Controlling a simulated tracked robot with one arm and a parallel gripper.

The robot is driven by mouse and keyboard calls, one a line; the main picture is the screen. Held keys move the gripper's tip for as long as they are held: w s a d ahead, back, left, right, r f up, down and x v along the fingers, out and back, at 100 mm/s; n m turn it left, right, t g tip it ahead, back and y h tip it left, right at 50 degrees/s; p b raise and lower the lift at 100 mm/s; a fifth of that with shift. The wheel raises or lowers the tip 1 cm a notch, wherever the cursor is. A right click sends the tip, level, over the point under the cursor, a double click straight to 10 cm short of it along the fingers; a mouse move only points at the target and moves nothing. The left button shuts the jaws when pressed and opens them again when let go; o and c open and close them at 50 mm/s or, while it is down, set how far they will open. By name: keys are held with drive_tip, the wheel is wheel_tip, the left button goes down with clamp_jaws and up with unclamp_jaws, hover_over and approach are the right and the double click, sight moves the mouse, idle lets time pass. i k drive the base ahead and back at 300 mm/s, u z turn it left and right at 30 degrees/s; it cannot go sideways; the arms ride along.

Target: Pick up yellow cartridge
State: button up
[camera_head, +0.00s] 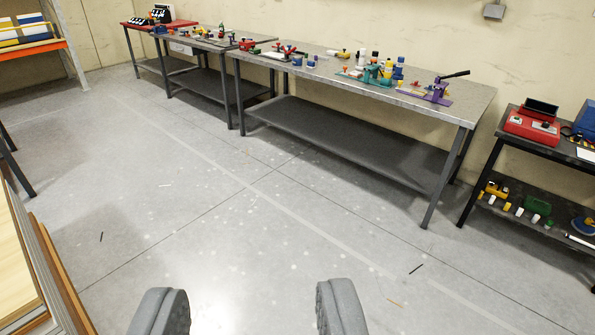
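My gripper (250,300) shows as two grey fingers at the bottom edge, wide apart with only bare floor between them. I cannot tell which thing is the yellow cartridge; several small yellow things are in view. A yellow upright item (399,70) stands among bottles on the long workbench (440,107). A small yellow item (341,54) lies farther left on the same bench. Yellow pieces (495,189) lie on the lower shelf at the right. All are far from my gripper.
A purple lever press (437,90) and a teal device (372,75) stand on the long bench. A red machine (531,128) stands on the right table. Wooden boards (15,255) fill the lower left. An orange rack (32,48) stands at far left.

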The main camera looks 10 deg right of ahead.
sight(389, 64)
drive_tip(key=z, duration=0.3)
drive_tip(key=i, duration=1.6)
drive_tip(key=z, duration=0.4)
drive_tip(key=i, duration=2.85)
drive_tip(key=u, duration=0.15)
